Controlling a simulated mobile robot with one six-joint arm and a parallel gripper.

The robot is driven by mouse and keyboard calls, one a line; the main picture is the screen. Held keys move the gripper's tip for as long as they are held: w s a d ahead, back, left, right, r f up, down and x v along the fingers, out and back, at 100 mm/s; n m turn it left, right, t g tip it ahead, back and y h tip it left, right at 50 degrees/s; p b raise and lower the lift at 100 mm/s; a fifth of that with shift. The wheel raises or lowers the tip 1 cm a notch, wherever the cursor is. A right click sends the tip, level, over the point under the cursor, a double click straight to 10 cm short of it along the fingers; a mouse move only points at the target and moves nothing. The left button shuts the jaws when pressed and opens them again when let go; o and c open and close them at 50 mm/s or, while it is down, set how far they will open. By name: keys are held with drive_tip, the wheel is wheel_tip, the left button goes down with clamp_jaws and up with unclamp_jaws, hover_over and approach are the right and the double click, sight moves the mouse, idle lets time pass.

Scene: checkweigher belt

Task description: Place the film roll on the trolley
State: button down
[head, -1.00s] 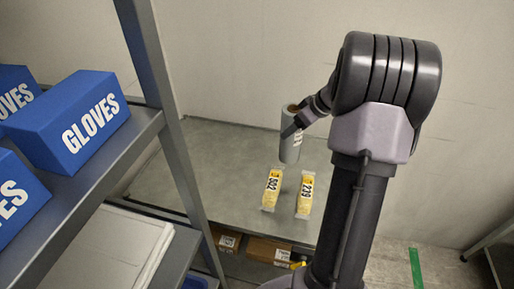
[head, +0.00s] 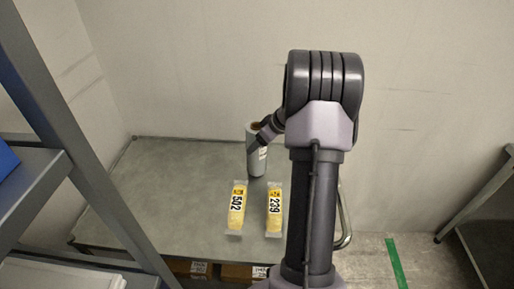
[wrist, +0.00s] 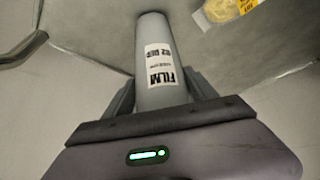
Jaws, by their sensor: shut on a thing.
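The film roll (head: 256,160) is a grey upright cylinder with a brown core at its top and a white label. It is over the back part of the grey trolley top (head: 165,180); I cannot tell whether its base touches the surface. My gripper (head: 256,143) is shut on the roll from the right side. In the wrist view the roll (wrist: 155,45) stands between my two fingers (wrist: 162,95), with its "FILM" label showing. The trolley has a curved metal handle (head: 346,220) on its right side.
Two yellow packets, marked 502 (head: 237,208) and 239 (head: 274,208), lie on the trolley top in front of the roll. A grey shelf rack (head: 60,110) stands at the left. Cardboard boxes (head: 238,271) are below the top. The trolley's left part is clear.

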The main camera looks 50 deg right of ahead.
drive_tip(key=shift+f, duration=0.1)
drive_tip(key=shift+c, duration=1.3)
unclamp_jaws()
drive_tip(key=p+v, duration=0.3)
drive_tip(key=v, duration=0.9)
